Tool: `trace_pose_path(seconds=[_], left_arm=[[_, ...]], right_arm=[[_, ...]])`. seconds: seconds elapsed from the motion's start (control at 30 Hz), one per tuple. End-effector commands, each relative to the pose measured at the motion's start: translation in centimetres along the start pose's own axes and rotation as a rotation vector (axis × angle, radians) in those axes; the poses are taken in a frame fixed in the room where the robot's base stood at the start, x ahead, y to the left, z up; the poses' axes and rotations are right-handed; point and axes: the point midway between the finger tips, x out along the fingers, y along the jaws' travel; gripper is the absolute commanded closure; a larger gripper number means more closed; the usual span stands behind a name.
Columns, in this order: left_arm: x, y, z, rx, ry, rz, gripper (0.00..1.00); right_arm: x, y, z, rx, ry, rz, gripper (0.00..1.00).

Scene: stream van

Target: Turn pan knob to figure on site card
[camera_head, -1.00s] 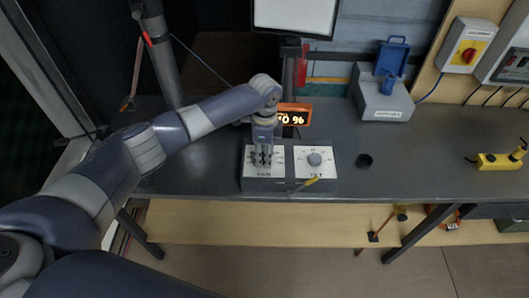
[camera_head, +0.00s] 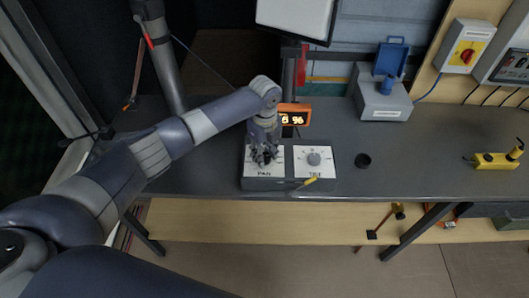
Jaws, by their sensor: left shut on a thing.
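A dark control box (camera_head: 290,184) on the bench carries two white dial plates. The left plate, marked PAN (camera_head: 264,172), is under my left gripper (camera_head: 264,158), which points down and is shut on the pan knob. The fingers hide the knob and much of its scale. The right plate carries a grey tilt knob (camera_head: 314,158), which is free. Behind the box an orange-framed display (camera_head: 293,117) shows lit digits; the last two read 96, and my gripper partly covers the left end. I cannot make out a site card. My right gripper is not in view.
A yellow-tipped pen-like item (camera_head: 310,182) lies at the box's front. A post and screen rise behind.

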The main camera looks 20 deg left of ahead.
Motion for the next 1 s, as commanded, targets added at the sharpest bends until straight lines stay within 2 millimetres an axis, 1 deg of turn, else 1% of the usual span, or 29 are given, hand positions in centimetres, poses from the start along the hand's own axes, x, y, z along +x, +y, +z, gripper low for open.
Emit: trace_pose_path(seconds=[0.23,0.67,0.7,0.77,0.8,1.0], left_arm=[[-0.12,-0.11,0.0,0.056,0.0,-0.003,0.91],[-0.13,-0.12,0.0,0.064,0.0,-0.004,0.91],[-0.13,-0.12,0.0,0.064,0.0,-0.003,0.6],[-0.12,-0.11,0.0,0.064,0.0,-0.003,0.47],[-0.11,-0.1,0.0,0.064,0.0,-0.003,0.45],[-0.05,-0.05,-0.01,0.064,0.0,-0.001,0.45]], right_arm=[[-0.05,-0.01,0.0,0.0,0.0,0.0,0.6],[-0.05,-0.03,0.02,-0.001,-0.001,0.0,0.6],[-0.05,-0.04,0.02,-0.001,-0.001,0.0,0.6],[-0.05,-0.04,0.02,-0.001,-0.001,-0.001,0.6],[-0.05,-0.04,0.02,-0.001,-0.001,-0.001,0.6],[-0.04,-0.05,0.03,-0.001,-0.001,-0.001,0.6]])
